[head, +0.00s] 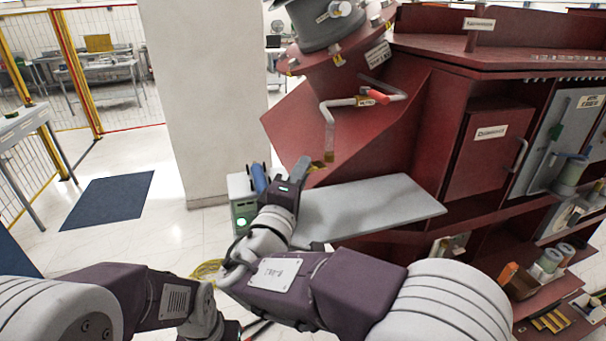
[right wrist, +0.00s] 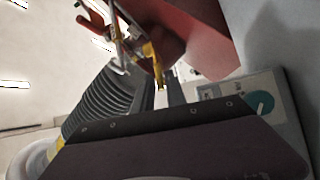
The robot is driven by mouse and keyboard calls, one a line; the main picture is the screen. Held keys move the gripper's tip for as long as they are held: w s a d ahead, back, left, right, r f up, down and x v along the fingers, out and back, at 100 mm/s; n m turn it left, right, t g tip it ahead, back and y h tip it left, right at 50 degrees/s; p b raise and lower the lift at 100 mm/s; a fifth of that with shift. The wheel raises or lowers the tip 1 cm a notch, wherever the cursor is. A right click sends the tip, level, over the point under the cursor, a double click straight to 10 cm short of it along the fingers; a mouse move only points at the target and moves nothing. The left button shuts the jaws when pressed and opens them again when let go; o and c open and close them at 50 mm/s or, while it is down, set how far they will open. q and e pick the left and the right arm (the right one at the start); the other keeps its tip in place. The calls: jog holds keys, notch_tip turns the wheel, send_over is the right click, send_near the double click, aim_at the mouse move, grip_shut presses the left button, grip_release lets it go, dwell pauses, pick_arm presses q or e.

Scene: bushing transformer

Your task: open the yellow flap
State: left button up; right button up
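The yellow flap (head: 318,167) is a small yellowish piece at the lower end of a bent pale pipe on the dark red transformer (head: 390,150). In the right wrist view it is a narrow yellow strip (right wrist: 153,62) hanging down. My right gripper (head: 301,166) is just left of the flap in the head view. In the right wrist view a narrow bright gap shows between its fingers (right wrist: 166,92), with the flap's lower tip close to it. I cannot tell whether they touch. My left arm is at the lower left; its gripper is not clearly visible.
A red handle (head: 378,97) sits on the pipe above the flap. A grey shelf (head: 375,207) juts out below. A pale box with a green light (head: 241,222) stands left of the right gripper, before a white column (head: 203,90). Open floor lies left.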

jog(key=shift+o, duration=0.5)
jog(key=shift+a, duration=0.1)
jog(key=b+v, duration=0.3)
jog(key=v, duration=0.6)
